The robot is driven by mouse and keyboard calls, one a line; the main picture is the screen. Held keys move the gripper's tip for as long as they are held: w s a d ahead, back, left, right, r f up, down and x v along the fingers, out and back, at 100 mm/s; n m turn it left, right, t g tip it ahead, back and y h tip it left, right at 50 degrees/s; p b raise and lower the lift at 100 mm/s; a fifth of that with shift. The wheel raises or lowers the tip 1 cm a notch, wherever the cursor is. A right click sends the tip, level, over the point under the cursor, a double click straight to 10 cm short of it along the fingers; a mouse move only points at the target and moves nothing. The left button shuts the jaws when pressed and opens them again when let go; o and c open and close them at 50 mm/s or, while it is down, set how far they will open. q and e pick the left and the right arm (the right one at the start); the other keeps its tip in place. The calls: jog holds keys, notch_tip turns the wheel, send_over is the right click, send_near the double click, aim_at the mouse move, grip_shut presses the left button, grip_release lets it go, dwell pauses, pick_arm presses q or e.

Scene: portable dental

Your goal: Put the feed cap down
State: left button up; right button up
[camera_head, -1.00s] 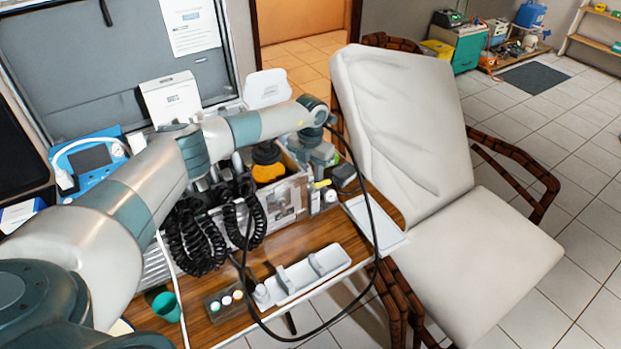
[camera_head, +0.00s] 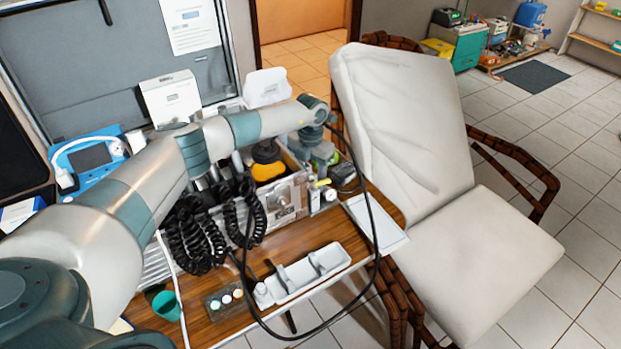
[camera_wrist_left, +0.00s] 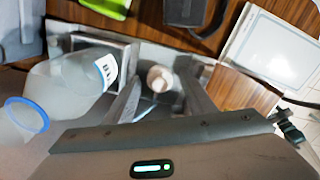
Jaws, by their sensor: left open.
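A small white round cap (camera_wrist_left: 160,78), which I take to be the feed cap, stands in a grey compartment between my left gripper's two fingers in the left wrist view. My left gripper (camera_wrist_left: 158,84) is open, with a finger on each side of the cap and a gap around it. In the head view my left gripper (camera_head: 323,178) is at the right end of the equipment case, beside a small white round top (camera_head: 330,194). Whether the cap rests on something below it is hard to tell. My right gripper is not in view.
A clear bottle with a blue ring (camera_wrist_left: 70,82) lies close to the left finger. A white tablet-like panel (camera_head: 376,223) is to the right. A grey tray (camera_head: 303,275) and a green cup (camera_head: 166,305) stand in front. A black cable loops past the gripper.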

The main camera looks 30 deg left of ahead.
aim_at(311, 178)
pick_arm(q)
jog(key=shift+r, duration=0.45)
notch_tip(311, 178, up, 6)
jog(key=shift+f+b, duration=0.25)
jog(key=shift+b, duration=0.65)
notch_tip(311, 178, up, 6)
jog(key=shift+f+b, duration=0.15)
jog(key=shift+b, duration=0.35)
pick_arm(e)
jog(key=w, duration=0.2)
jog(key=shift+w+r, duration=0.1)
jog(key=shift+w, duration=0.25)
